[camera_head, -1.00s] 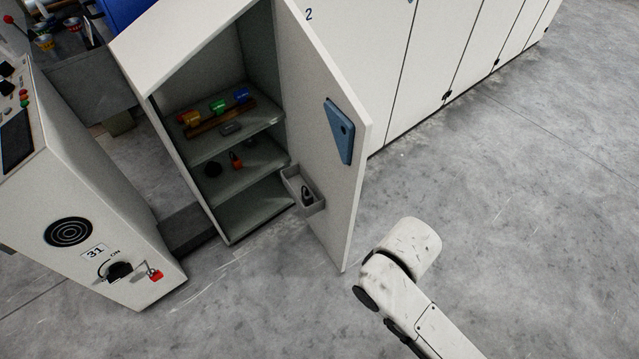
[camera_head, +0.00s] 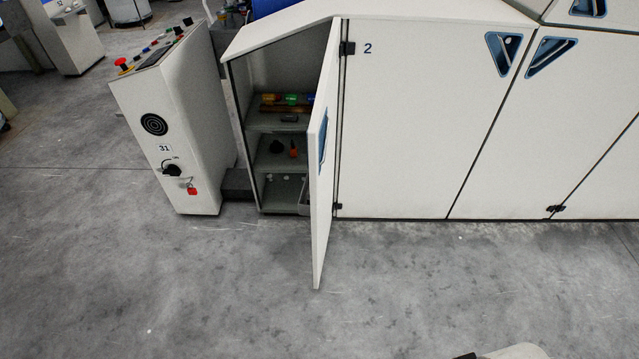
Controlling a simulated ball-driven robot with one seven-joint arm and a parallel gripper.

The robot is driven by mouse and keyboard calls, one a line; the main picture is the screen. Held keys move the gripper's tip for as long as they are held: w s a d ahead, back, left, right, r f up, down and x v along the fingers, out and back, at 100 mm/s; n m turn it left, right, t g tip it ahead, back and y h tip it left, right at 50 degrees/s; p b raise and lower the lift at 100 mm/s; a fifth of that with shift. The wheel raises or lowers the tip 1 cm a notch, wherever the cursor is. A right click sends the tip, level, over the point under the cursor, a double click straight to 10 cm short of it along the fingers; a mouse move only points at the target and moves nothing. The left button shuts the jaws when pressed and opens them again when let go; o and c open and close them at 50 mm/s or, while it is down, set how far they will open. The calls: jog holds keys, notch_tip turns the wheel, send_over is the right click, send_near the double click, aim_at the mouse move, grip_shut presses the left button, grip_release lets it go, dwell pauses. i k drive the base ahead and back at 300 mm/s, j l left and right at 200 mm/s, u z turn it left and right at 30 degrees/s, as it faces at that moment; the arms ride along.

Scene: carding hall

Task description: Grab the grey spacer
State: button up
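A small dark grey block (camera_head: 289,118), which may be the grey spacer, lies on the upper shelf (camera_head: 262,122) inside the open cabinet (camera_head: 237,95). It sits in front of a brown bar with yellow, green and blue pieces. It is too small to make out its shape. My gripper is not in view. Only a white piece of my arm shows at the bottom edge, far from the cabinet.
The cabinet door (camera_head: 322,190) stands open, nearly edge-on, and hides the right of the shelves. A black knob-like thing (camera_head: 276,147) and an orange padlock (camera_head: 293,149) sit on the shelf below. A control console (camera_head: 185,110) stands left. The floor in front is clear.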

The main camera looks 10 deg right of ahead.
aim_at(285, 117)
jog(key=i+l+u, duration=0.2)
jog(key=i+l, duration=0.15)
jog(key=l, duration=0.3)
jog(key=i+l+u, duration=0.2)
jog(key=i+l, duration=0.15)
jog(key=l, duration=0.35)
jog(key=i+l+u, duration=0.1)
jog(key=l, duration=0.25)
